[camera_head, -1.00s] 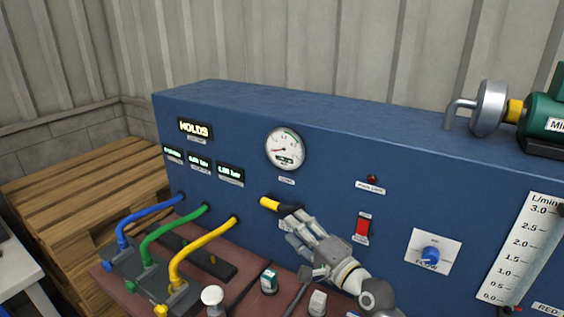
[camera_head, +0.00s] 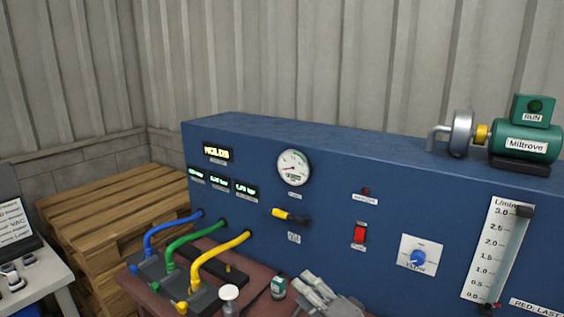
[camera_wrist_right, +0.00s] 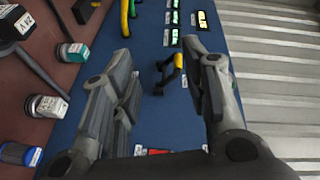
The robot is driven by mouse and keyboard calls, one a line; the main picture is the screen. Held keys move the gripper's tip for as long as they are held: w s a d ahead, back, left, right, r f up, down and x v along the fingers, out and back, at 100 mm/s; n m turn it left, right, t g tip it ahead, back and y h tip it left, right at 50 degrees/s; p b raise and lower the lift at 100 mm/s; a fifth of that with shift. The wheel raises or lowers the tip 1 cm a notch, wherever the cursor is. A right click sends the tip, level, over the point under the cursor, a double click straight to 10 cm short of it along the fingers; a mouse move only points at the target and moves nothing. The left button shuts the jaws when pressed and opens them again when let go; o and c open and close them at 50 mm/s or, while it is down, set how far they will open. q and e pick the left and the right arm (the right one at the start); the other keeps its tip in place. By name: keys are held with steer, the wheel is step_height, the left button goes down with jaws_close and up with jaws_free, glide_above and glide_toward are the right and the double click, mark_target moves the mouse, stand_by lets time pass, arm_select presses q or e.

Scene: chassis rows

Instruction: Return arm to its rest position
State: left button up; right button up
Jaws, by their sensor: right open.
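My right gripper (camera_head: 325,294) is low in the head view, below the blue panel (camera_head: 340,185) and over the front of the bench. In the right wrist view its two fingers (camera_wrist_right: 165,95) are spread wide with nothing between them. The yellow-tipped black lever (camera_head: 290,216) on the panel stands apart from the fingers; it also shows beyond them in the right wrist view (camera_wrist_right: 170,72). My left gripper is in no view.
Blue, green and yellow hoses (camera_head: 215,262) run from the panel to grey blocks at the left. Small labelled items (camera_head: 278,287) stand on the reddish bench top. A red switch (camera_head: 360,233) and blue knob (camera_head: 418,257) sit right of the lever. A green motor (camera_head: 525,143) tops the panel.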

steer(key=s+d+f+n+g+h, duration=0.35)
steer(key=s+f+n+g, duration=0.2)
steer(key=s+f, duration=0.8)
steer(key=s+d+f+n+g+h, duration=0.25)
steer(key=s+d, duration=0.35)
steer(key=s, duration=0.4)
steer(key=s+d+f+n+g+h, duration=0.25)
steer(key=s+d+h, duration=0.2)
steer(key=s, duration=0.55)
step_height(320, 180, down, 27)
steer(key=s+g+b, duration=0.1)
steer(key=b, duration=0.1)
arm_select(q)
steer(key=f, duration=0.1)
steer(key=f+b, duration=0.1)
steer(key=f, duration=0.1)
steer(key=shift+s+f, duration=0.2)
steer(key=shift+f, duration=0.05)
arm_select(e)
steer(key=s+d+f+g, duration=0.1)
steer(key=s+d+f, duration=0.2)
steer(key=s+f, duration=1.3)
step_height(320, 180, down, 2)
steer(key=shift+s+d+f+y, duration=0.2)
steer(key=shift+s+f+y, duration=0.05)
steer(key=shift+y, duration=0.1)
steer(key=shift+g, duration=0.25)
